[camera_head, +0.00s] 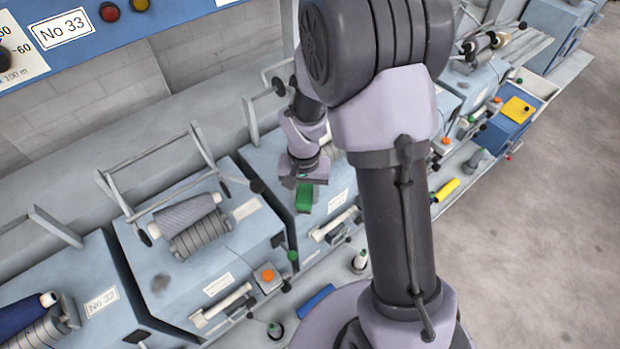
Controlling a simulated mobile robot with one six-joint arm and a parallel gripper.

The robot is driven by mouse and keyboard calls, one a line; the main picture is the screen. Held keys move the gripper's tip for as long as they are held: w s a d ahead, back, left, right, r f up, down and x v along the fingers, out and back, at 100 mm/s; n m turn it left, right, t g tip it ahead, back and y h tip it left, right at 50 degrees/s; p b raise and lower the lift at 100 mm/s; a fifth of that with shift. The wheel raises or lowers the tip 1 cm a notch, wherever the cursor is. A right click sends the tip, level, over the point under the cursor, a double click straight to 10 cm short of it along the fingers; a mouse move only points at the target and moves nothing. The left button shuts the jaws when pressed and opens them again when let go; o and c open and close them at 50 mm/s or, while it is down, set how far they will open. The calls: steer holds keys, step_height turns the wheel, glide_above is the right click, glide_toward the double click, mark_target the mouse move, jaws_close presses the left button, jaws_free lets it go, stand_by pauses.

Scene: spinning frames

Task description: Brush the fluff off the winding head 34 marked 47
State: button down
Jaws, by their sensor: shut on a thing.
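My gripper (302,176) is shut on a green block-shaped thing (305,198), perhaps a brush, and holds it over or against a blue-grey winding head (272,187) in the middle. Whether it touches the panel I cannot tell. My arm hides part of this head, and its small labels are unreadable. The winding head to its left (187,278) carries a grey yarn package (185,213) and a dark grey fluffy patch (160,283) on its panel. A plate reading about "No 32" (101,301) is on the head at the far left. I cannot read 34 or 47 anywhere.
A blue beam (180,25) with a "No 33" sign (62,28) runs above. Metal cradle frames (150,158) stick up from the heads. A blue object (315,300) and bobbins (360,261) are on the ledge below. The floor (530,220) at right is clear.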

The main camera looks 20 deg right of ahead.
steer(key=r+p, duration=0.1)
steer(key=r, duration=0.2)
steer(key=shift+w+a+p, duration=0.1)
steer(key=shift+w+p, duration=0.25)
steer(key=shift+s+r+p, duration=0.15)
steer(key=shift+r+p, duration=1.15)
steer(key=shift+r, duration=0.6)
